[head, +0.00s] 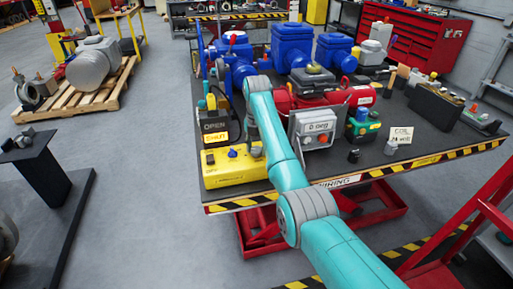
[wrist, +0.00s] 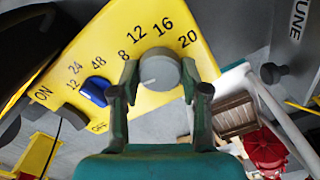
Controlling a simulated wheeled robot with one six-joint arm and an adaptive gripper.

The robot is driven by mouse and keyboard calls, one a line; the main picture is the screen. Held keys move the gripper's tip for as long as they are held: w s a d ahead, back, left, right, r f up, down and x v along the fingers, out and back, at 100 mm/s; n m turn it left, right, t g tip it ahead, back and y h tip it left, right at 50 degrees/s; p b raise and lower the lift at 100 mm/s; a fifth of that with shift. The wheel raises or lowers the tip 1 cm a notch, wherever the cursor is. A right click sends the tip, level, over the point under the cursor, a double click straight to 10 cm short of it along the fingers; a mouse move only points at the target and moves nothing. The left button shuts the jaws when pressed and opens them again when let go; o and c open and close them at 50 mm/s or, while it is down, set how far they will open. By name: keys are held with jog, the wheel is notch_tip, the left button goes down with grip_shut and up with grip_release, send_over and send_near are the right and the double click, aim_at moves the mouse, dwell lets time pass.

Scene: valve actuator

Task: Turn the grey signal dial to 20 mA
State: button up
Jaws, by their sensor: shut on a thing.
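The grey signal dial (wrist: 162,68) sits on the sloping face of a yellow box (wrist: 195,45), beside the printed marks 8, 12, 16 and 20. My gripper (wrist: 159,74) is shut on the dial, one finger on each side of it. A blue knob (wrist: 95,91) sits left of the dial, among the marks OFF, 12, 24 and 48. In the head view the yellow box (head: 222,174) stands at the bench's front left corner, and my arm hides most of the dial area.
A black OPEN/SHUT indicator (head: 215,126) stands behind the yellow box. A grey device with a display (head: 313,128) is to its right, in front of a red actuator (head: 345,98). Blue housings (head: 291,45) stand at the back. The bench front right (head: 440,143) has free room.

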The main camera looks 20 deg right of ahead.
jog(key=shift+m, duration=0.3)
jog(key=m, duration=0.3)
jog(key=shift+m, duration=0.3)
jog(key=m, duration=0.4)
jog(key=shift+m, duration=0.3)
jog(key=m, duration=0.4)
jog(key=shift+m, duration=0.3)
jog(key=m, duration=0.3)
jog(key=shift+m, duration=0.3)
jog(key=m, duration=1)
jog(key=shift+m, duration=2.4)
